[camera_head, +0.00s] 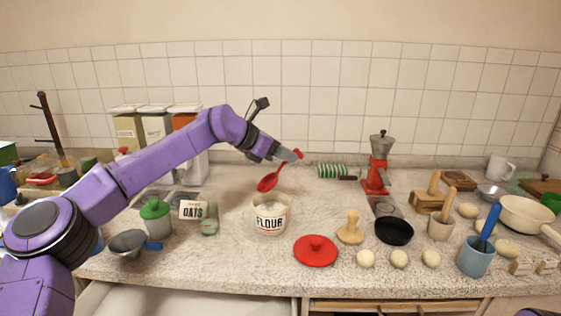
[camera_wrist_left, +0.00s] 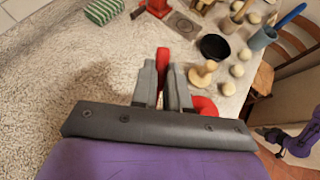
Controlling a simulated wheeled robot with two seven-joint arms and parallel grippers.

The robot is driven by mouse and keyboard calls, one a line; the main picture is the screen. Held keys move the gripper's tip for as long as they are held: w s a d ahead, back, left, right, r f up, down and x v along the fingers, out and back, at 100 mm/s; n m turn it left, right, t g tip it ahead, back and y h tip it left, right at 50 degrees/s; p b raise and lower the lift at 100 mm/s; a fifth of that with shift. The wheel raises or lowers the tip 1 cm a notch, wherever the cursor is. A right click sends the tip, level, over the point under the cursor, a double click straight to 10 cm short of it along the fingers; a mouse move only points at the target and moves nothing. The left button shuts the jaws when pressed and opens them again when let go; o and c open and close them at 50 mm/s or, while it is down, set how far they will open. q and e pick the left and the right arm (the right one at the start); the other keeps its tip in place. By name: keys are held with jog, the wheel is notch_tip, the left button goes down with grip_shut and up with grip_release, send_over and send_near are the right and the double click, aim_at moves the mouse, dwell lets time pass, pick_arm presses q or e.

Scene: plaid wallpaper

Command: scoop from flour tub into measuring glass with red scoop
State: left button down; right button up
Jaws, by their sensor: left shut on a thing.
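My left gripper (camera_head: 291,156) is shut on the handle of the red scoop (camera_head: 268,182). The scoop's bowl hangs down, tilted, above the back rim of the flour tub (camera_head: 270,221) and apart from it. The tub is white, open and marked FLOUR. In the left wrist view the scoop's red handle (camera_wrist_left: 163,62) stands between the fingers (camera_wrist_left: 163,88). I cannot tell what the bowl holds.
A red lid (camera_head: 316,250) and a wooden press (camera_head: 350,229) lie right of the tub. The black bowl (camera_head: 394,231), dough balls and red grinder (camera_head: 377,165) are farther right.

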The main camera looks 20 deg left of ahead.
pick_arm(q)
notch_tip(320, 180, down, 10)
jog(key=b, duration=0.7)
jog(key=shift+f+b, duration=0.15)
jog(key=shift+b, duration=0.15)
notch_tip(320, 180, up, 8)
jog(key=p, duration=0.6)
jog(key=shift+w+d+f+p, duration=0.1)
jog(key=shift+f+p, duration=0.05)
jog(key=shift+p, duration=0.25)
jog(key=s+a+r+t+h+b, duration=0.2)
jog(key=s+a+b, duration=0.3)
jog(key=a, duration=0.4)
jog(key=s+a+r+t+h+b, duration=0.1)
jog(key=s+a+h+b, duration=0.1)
jog(key=s+a+b, duration=0.5)
jog(key=w+d+g+y+p, duration=0.1)
jog(key=w+g+y+p, duration=0.4)
jog(key=p, duration=1.3)
jog(key=shift+w+d+f+y, duration=0.15)
jog(key=shift+w+d+y, duration=0.2)
jog(key=shift+w, duration=0.2)
dwell(0.6)
